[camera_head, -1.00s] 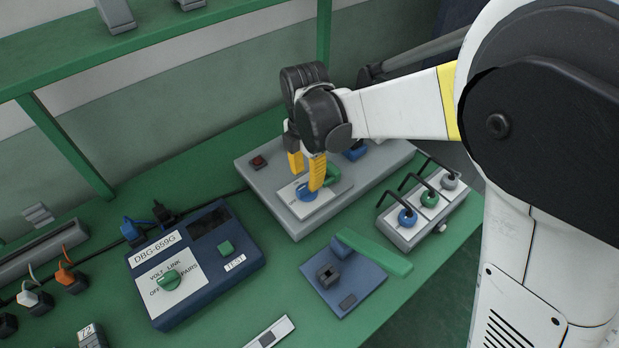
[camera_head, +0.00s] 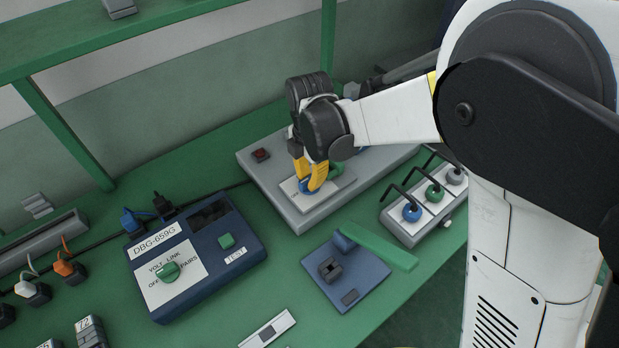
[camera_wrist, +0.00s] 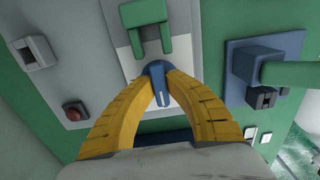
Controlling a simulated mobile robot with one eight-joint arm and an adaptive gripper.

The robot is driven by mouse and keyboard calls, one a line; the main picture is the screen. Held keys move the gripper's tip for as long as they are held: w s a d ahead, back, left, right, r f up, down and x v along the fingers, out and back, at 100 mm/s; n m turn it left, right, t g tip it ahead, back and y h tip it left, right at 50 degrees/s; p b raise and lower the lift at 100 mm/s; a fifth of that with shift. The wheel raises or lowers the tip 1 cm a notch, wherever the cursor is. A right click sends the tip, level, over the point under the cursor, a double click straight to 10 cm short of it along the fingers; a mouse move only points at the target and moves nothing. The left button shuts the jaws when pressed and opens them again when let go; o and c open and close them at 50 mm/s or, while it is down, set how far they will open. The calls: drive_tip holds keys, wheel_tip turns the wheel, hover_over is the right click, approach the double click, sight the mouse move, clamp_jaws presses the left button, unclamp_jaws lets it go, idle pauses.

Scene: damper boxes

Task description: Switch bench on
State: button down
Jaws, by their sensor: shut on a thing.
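A grey bench panel (camera_head: 262,184) lies on the green table. It carries a white plate (camera_wrist: 132,68) with a blue rotary knob (camera_wrist: 161,84) and a green handle-like part (camera_wrist: 146,27). My gripper (camera_head: 309,188) has yellow fingers and points down at the plate. In the wrist view its two fingers (camera_wrist: 160,75) curve in and are shut on the blue knob, one on each side. A red button (camera_head: 261,155) sits on the same panel; it also shows in the wrist view (camera_wrist: 75,112).
A dark blue box labelled DBG-659G (camera_head: 208,285) with a green knob stands to the left. A blue base with a green lever (camera_head: 375,246) is in front. A grey block with three coloured balls and black hooks (camera_head: 407,236) is to the right.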

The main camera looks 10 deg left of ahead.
drive_tip(key=m, duration=0.4)
drive_tip(key=shift+m, duration=0.4)
drive_tip(key=m, duration=0.4)
drive_tip(key=shift+p, duration=0.4)
drive_tip(key=m, duration=0.5)
drive_tip(key=shift+m, duration=1.9)
drive_tip(key=c, duration=1.4)
unclamp_jaws()
